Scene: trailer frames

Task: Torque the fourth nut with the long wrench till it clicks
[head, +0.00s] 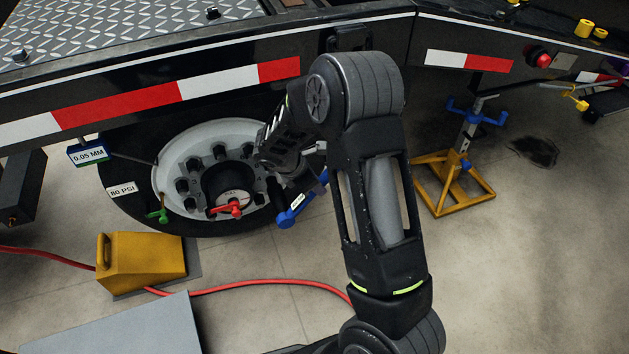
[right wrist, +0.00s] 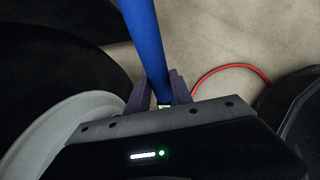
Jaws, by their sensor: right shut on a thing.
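The wheel (head: 172,160) under the trailer has a pale rim, a dark hub and several dark lug nuts. The blue long wrench (head: 290,217) shows at the right of the wheel, slanting up to the right past my right gripper. In the right wrist view my right gripper (right wrist: 160,92) is shut on the blue wrench handle (right wrist: 143,45), which stands between its two fingers. My right arm and hand cover the right part of the wheel. I cannot tell which nut the wrench's head is on, or whether it touches one. My left gripper is not in view.
A yellow wheel chock (head: 145,262) stands in front of the tyre, with a red hose (head: 250,283) on the floor. A blue and yellow jack stand (head: 455,185) is at the right.

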